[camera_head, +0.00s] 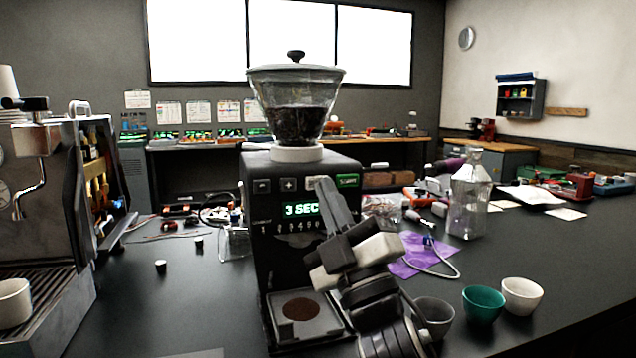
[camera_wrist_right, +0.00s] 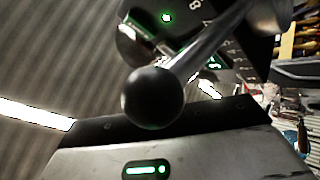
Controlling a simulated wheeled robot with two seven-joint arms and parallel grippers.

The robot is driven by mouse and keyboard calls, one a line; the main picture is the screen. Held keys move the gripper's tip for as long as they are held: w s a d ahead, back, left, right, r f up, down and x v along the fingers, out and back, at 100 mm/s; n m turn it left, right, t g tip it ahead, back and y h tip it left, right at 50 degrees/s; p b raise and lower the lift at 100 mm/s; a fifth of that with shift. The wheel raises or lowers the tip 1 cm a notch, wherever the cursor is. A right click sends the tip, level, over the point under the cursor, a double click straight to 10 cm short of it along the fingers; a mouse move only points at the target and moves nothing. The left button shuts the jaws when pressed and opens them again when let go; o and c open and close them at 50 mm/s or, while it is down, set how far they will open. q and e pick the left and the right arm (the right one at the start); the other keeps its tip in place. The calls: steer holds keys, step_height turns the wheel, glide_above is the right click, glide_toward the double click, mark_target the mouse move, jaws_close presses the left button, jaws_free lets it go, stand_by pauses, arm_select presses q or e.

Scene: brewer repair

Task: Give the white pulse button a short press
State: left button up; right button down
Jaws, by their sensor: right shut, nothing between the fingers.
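The black grinder (camera_head: 262,235) stands in the middle of the counter in the head view, with a lit "3 SEC" display. On its button row, a pale button (camera_head: 311,183), which looks like the white pulse button, sits between the plus button (camera_head: 289,185) and the green button (camera_head: 347,180). My right gripper (camera_head: 325,183) is shut and empty. Its tip overlaps the pale button and hides part of it; I cannot tell whether they touch. My left gripper is out of view. The right wrist view shows no clear pulse button.
A clear hopper (camera_head: 296,95) with dark beans tops the grinder. A glass bottle (camera_head: 470,195), a purple cloth (camera_head: 408,268) and cups, including a green one (camera_head: 483,304), stand right. An espresso machine (camera_head: 45,190) is left. The wrist view shows a black ball knob (camera_wrist_right: 152,98).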

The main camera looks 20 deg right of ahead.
steer(key=s, duration=0.5)
steer(key=shift+p, duration=0.4)
